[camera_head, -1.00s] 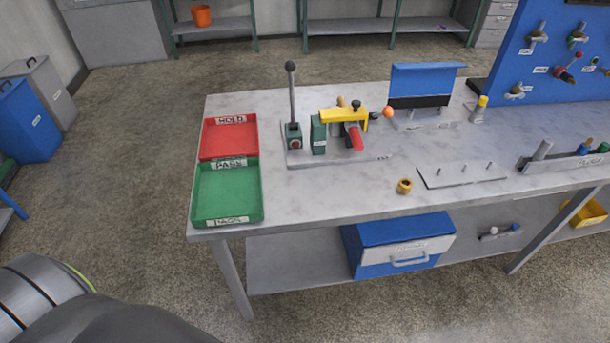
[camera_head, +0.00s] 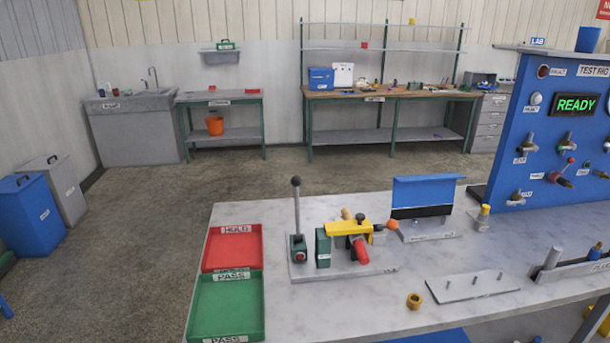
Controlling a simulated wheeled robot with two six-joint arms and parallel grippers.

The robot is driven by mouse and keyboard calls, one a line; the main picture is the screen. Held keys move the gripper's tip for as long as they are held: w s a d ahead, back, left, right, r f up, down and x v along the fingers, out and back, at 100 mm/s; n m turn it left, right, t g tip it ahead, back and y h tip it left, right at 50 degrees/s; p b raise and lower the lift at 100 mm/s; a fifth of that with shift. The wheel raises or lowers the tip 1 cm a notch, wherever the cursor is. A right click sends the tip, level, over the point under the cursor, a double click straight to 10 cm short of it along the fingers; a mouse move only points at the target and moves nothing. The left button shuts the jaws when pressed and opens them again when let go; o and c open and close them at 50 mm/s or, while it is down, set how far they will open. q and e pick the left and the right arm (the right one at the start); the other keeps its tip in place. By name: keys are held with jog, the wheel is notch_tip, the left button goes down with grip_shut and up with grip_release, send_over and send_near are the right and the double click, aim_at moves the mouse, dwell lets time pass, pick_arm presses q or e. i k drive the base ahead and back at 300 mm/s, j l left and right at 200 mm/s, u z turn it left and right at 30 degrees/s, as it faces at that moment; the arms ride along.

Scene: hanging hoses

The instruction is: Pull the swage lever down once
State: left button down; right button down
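The swage lever (camera_head: 297,217) stands upright on a small green base on the workbench, with a dark ball knob at its top. Beside it on the same plate is a fixture (camera_head: 347,231) with a green block, a yellow bracket, a red cylinder and a dark knob. An orange ball (camera_head: 392,225) shows at the fixture's right. Neither of my grippers is in view.
A red HOLD tray (camera_head: 232,247) and a green PASS tray (camera_head: 226,307) sit left of the lever. A brass ring (camera_head: 414,301), a plate with pins (camera_head: 472,286) and a blue panel reading READY (camera_head: 575,104) are to the right. Bare bench lies in front of the fixture.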

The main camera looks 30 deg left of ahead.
aim_at(296, 180)
jog(key=i+j, duration=0.1)
jog(key=j, duration=1.45)
